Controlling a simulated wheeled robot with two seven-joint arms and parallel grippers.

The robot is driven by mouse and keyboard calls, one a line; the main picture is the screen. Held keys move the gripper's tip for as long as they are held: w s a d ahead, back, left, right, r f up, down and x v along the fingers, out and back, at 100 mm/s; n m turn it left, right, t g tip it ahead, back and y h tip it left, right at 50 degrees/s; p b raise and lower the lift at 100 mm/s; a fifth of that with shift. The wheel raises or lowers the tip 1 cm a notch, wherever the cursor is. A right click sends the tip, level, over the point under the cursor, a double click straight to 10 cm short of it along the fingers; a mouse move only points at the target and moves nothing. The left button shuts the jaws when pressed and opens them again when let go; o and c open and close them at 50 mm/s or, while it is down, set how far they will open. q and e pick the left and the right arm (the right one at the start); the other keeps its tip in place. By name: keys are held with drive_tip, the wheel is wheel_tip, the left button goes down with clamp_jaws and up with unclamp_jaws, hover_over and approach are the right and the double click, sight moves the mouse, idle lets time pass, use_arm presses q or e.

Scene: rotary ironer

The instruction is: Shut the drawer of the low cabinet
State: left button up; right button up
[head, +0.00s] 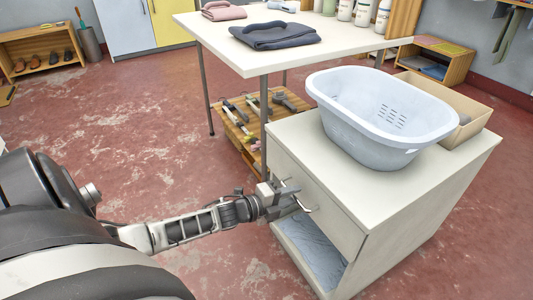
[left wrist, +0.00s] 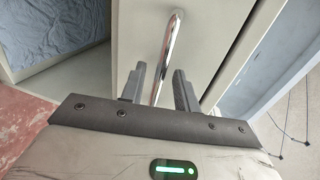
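The low cabinet (head: 431,211) is off-white, with a drawer (head: 322,208) at the top and an open compartment below. The drawer front looks flush or nearly flush with the cabinet; a small gap cannot be ruled out. Its curved metal handle (head: 303,206) also shows in the left wrist view (left wrist: 168,52). My left gripper (head: 291,197) is at the handle. In the left wrist view its two fingers (left wrist: 160,88) are apart, with the handle bar between them, closer to the left finger. Contact is not clear. My right gripper is not in view.
A pale blue laundry basket (head: 345,114) and a cardboard box (head: 470,129) stand on the cabinet. Blue-grey cloth (head: 312,251) lies in the lower compartment. A white table (head: 352,43) with folded clothes (head: 275,36) stands behind.

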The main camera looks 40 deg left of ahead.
use_arm(q)
drive_tip(key=p+v, duration=0.4)
drive_tip(key=v, duration=1.1)
drive_tip(key=shift+s+p, duration=0.35)
drive_tip(key=shift+s, duration=0.05)
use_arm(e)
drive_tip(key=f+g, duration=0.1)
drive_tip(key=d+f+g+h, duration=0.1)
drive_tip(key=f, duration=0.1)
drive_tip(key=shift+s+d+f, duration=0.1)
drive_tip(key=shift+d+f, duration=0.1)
use_arm(q)
drive_tip(key=shift+a, duration=0.1)
